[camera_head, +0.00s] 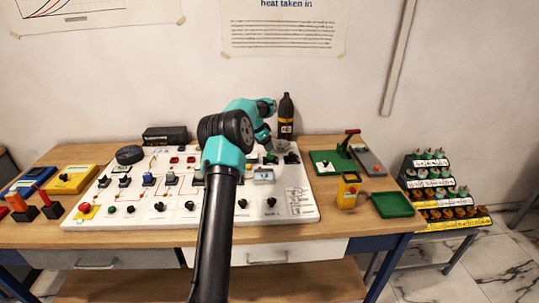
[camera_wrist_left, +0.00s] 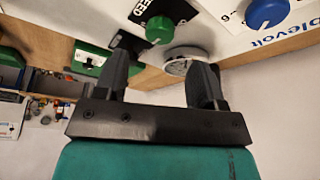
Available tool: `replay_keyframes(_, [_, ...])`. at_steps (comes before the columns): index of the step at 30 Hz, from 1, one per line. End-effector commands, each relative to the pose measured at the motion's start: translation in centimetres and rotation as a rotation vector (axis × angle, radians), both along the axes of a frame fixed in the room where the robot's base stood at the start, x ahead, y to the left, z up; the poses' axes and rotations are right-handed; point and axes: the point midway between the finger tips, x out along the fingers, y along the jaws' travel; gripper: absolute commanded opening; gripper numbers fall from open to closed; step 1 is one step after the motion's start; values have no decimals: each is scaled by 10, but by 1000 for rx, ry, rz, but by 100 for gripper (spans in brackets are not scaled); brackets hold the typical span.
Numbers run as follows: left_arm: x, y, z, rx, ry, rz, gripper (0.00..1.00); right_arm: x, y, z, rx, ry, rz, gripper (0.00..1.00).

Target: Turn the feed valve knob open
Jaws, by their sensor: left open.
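The feed valve knob (camera_wrist_left: 160,30) is green and round in the left wrist view, on a white panel beside a black label partly reading "EED". In the head view a small green knob (camera_head: 271,158) shows near the back right of the white board, below my wrist. My left gripper (camera_wrist_left: 162,78) is open, with its two dark fingers spread and nothing held between them. The knob lies just beyond the fingertips in the picture; no contact shows. In the head view the fingers are small and partly hidden by my arm. My right gripper is not in view.
A round pale dial (camera_wrist_left: 187,57) lies near the right finger, and a blue knob (camera_wrist_left: 266,11) sits farther right. A dark bottle (camera_head: 286,117) stands behind the board (camera_head: 125,220).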

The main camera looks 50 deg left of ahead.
Motion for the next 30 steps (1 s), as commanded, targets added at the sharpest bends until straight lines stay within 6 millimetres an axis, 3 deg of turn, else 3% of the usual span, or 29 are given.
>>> replay_keyframes(6, [14, -3, -35, -1, 2, -1, 63, 0, 0, 0, 0, 0, 0, 43])
replay_keyframes(12, [22, -5, -55, 0, 0, 0, 63, 0, 0, 0, 0, 0, 0, 43])
replay_keyframes(23, [24, -5, -60, 1, 0, 0, 63, 0, 0, 0, 0, 0, 0, 43])
replay_keyframes(30, [24, -5, -60, 1, 0, 0, 42, 0, 0, 0, 0, 0, 0, 43])
